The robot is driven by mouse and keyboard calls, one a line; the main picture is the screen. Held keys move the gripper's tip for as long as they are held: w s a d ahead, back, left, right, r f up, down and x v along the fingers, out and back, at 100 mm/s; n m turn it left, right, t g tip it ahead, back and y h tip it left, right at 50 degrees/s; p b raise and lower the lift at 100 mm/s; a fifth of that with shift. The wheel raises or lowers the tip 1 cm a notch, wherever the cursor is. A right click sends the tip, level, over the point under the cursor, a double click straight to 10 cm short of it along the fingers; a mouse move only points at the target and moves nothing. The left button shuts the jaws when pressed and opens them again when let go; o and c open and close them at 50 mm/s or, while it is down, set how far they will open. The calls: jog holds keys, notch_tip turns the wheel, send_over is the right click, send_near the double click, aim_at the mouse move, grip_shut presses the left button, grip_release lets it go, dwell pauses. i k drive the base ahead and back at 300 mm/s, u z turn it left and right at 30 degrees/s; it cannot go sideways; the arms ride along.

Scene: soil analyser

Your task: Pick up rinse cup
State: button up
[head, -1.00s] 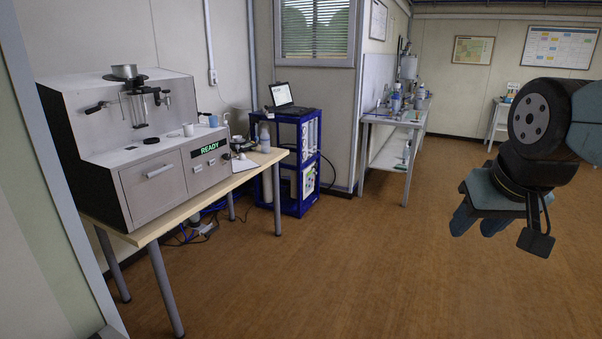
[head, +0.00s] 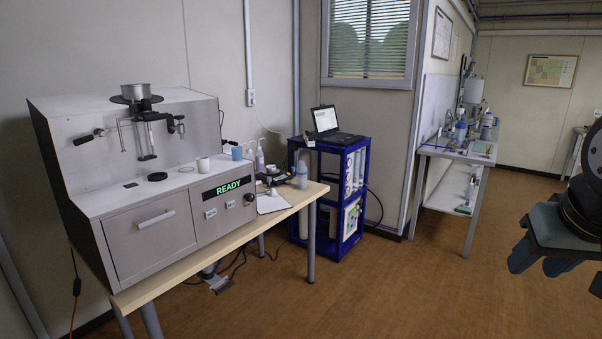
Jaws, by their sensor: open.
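Two small cups stand on the ledge of the soil analyser (head: 150,262): a white cup (head: 203,165) and a light blue cup (head: 237,153) to its right and a little behind. I cannot tell from their look which one is the rinse cup. The analyser is a grey box with a lit READY display. My gripper (head: 540,265) is at the right edge, over the floor, partly cut off by the frame. It is open, with nothing seen in it, far from the cups.
The wooden table (head: 205,255) carries the analyser, bottles and a paper sheet. A blue rack (head: 329,200) with a laptop (head: 334,125) stands beyond its right end. A side bench (head: 455,152) holds labware further back. The brown floor (head: 400,290) in front is clear; cables lie under the table.

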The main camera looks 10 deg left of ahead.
aim_at(236, 150)
jog(key=u, duration=0.05)
jog(key=i, duration=1.6)
jog(key=z, duration=2.7)
jog(key=k, duration=1.4)
jog(key=u, duration=1.25)
